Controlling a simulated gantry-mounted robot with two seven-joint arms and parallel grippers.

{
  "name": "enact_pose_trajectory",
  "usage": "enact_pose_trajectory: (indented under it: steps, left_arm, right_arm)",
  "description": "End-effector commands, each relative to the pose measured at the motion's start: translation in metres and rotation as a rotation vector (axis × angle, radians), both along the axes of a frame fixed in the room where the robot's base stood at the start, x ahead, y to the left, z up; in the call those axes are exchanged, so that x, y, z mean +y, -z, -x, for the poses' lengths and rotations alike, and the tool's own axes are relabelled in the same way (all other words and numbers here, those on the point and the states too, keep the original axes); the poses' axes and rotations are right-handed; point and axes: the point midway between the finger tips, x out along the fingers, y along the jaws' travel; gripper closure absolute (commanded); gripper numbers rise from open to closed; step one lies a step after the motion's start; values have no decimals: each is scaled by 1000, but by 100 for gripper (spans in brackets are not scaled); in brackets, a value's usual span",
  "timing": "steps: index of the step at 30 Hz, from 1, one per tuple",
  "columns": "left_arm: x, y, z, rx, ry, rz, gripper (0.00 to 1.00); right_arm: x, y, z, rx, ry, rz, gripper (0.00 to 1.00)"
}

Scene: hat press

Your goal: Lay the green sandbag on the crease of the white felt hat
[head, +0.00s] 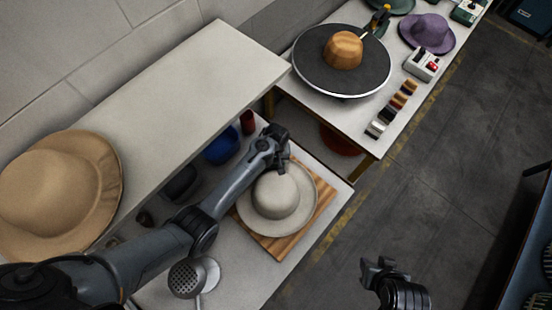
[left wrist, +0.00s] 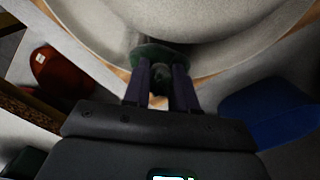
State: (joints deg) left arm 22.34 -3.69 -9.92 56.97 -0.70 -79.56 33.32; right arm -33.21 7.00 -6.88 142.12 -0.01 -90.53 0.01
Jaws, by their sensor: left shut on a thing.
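The white felt hat (head: 274,196) sits brim down on a striped wooden board (head: 283,244) on the lower bench. My left gripper (head: 279,160) is over the far side of its brim, close to the crown. In the left wrist view, the left gripper (left wrist: 160,88) is shut on the green sandbag (left wrist: 153,53), which is against or just above the pale hat (left wrist: 225,52). I cannot tell whether they touch. The fingers hide part of the sandbag, and the head view does not show it clearly. My right gripper (head: 378,268) is above the floor, away from the bench; its jaw opening is unclear.
A raised pale shelf (head: 190,90) with a tan hat (head: 62,190) is left of the work spot. A blue bowl (head: 222,146) and a red cylinder (head: 247,122) stand behind the board. A metal perforated head (head: 187,279) stands nearer. A round dark plate (head: 320,78) is beyond.

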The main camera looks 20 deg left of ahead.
Motion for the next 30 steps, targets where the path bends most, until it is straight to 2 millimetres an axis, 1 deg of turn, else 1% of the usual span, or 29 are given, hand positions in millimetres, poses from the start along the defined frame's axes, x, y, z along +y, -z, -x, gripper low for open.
enact_pose_trajectory:
  steps: [16, 17, 21, 22, 30]
  left_arm:
    - [0, 5, 0, -1, 0, 1, 96]
    - [0, 5, 0, -1, 0, 1, 69]
    - [0, 5, 0, -1, 0, 1, 48]
    - [0, 5, 0, -1, 0, 1, 44]
    - [0, 5, 0, 0, 0, 0, 44]
  right_arm:
    - [0, 3, 0, 1, -1, 1, 59]
    - [0, 3, 0, 0, -1, 1, 59]
    - [1, 3, 0, 0, 1, -2, 59]
    - [1, 3, 0, 0, 2, -3, 59]
    - [2, 3, 0, 1, 4, -7, 59]
